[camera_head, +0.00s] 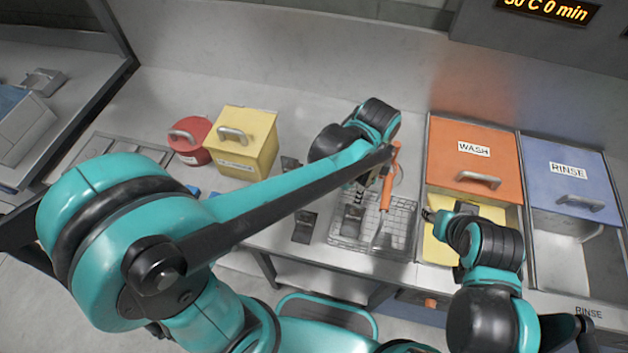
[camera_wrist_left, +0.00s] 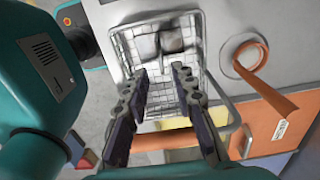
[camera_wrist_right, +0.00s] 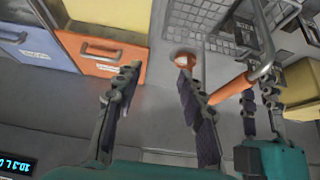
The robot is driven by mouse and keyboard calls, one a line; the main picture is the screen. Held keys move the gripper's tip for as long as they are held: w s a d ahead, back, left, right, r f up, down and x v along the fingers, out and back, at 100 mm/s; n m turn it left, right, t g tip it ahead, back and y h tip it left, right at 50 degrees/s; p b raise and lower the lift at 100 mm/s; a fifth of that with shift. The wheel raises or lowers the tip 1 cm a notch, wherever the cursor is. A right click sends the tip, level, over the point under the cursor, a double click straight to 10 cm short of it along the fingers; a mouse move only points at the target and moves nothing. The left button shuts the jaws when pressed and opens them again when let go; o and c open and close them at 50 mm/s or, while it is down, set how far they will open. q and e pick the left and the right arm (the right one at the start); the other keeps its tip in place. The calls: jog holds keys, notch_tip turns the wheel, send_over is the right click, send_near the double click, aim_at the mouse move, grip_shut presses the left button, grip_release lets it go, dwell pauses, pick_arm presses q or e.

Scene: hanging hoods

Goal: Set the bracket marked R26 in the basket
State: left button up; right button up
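The wire basket (camera_head: 398,238) stands on the counter in the middle of the head view. Grey metal pieces, likely brackets (camera_wrist_left: 147,46), lie in its far end in the left wrist view. Two dark bracket-like pieces, one (camera_head: 303,227) beside the basket and another (camera_head: 290,163) farther back, lie on the counter. No R26 mark is readable. My left gripper (camera_wrist_left: 160,72) is over the basket, fingers apart with nothing between them. My right gripper (camera_wrist_right: 157,66) is open and empty, near the wash tank in the head view (camera_head: 430,214).
The orange WASH lid (camera_head: 474,152) and blue RINSE lid (camera_head: 566,175) are at the right. An orange handle (camera_head: 388,180) rises by the basket. A yellow box (camera_head: 245,143) and red canister (camera_head: 189,140) stand at the back left.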

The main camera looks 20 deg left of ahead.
pick_arm(q)
jog(key=s+a+r+n+t, duration=0.2)
jog(key=a+r+n+t, duration=0.1)
jog(key=a+n, duration=0.6)
jog(key=s+a+r+n+t, duration=0.3)
jog(key=a+n+t, duration=0.1)
jog(key=a+n, duration=0.4)
jog(key=shift+a+n, duration=0.4)
jog(key=shift+f, duration=0.1)
notch_tip(320, 180, down, 6)
jog(key=b, duration=0.5)
jog(key=shift+s+r+b, duration=0.1)
jog(key=shift+r+b, duration=0.1)
jog(key=shift+b, duration=0.15)
